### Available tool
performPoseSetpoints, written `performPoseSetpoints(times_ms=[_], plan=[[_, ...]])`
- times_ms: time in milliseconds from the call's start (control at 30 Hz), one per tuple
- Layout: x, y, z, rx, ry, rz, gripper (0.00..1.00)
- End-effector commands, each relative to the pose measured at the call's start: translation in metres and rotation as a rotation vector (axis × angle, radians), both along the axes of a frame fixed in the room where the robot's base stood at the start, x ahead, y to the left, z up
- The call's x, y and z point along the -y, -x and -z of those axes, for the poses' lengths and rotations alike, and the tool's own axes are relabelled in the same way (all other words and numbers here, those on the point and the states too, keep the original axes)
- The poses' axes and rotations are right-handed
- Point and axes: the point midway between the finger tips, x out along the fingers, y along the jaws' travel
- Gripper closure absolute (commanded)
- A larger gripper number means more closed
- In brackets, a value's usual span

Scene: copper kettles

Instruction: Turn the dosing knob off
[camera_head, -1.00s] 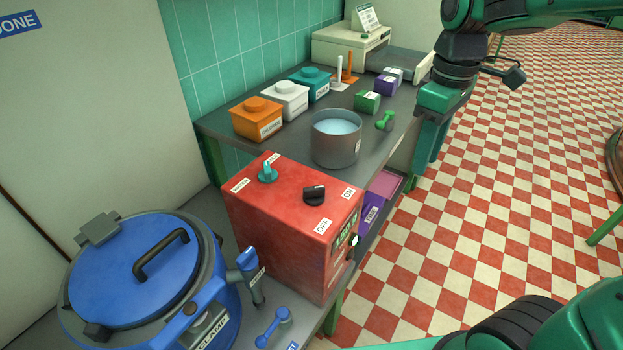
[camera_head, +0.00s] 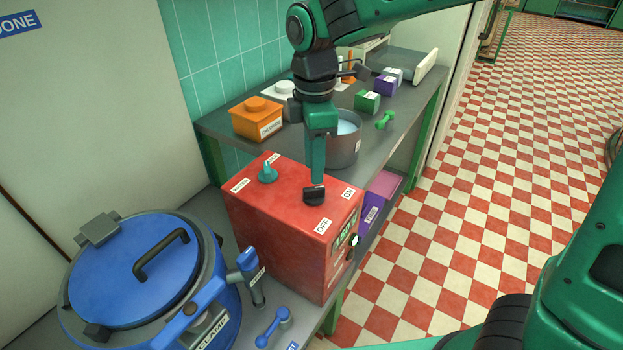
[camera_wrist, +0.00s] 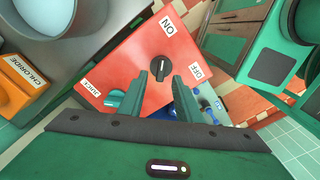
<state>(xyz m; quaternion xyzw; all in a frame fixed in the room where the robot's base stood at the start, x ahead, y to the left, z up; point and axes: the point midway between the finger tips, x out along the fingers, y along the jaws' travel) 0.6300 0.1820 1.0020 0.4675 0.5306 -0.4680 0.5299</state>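The red box (camera_head: 285,225) has a black knob (camera_head: 313,195) on top, between ON and OFF labels. In the wrist view the black knob (camera_wrist: 160,68) shows a pale pointer line that looks turned toward the ON label (camera_wrist: 167,25); the OFF label (camera_wrist: 197,72) is to its right. My gripper (camera_head: 314,178) points down over the black knob. In the wrist view my gripper (camera_wrist: 162,82) is open, with one finger on each side of the knob's line and nothing held. I cannot tell whether the fingertips touch the knob.
A teal knob (camera_head: 267,172) stands on the same box, left of the black one. A grey pot (camera_head: 346,150) stands close behind the box, partly hidden by my arm. A blue lidded vessel (camera_head: 135,265) is at the front left. An orange container (camera_head: 256,120) stands farther back.

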Motion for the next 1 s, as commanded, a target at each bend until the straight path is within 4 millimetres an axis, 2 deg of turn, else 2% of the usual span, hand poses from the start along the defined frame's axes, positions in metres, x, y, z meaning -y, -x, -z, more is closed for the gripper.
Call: performPoseSetpoints(times_ms=[100, 300, 700, 733, 800, 867, 1000], plan=[[0.001, 0.0, 0.02, -0.003, 0.002, 0.001, 0.69], [0.0, 0.0, 0.043, -0.002, 0.001, 0.001, 0.69], [0.0, 0.0, 0.05, 0.0, 0.0, 0.002, 0.69], [0.0, 0.0, 0.05, 0.0, 0.0, 0.002, 0.71], [0.0, 0.0, 0.05, 0.0, 0.0, 0.002, 0.88], [0.0, 0.0, 0.05, 0.0, 0.0, 0.002, 1.0], [-0.005, -0.001, 0.05, 0.002, -0.001, 0.002, 1.0]])
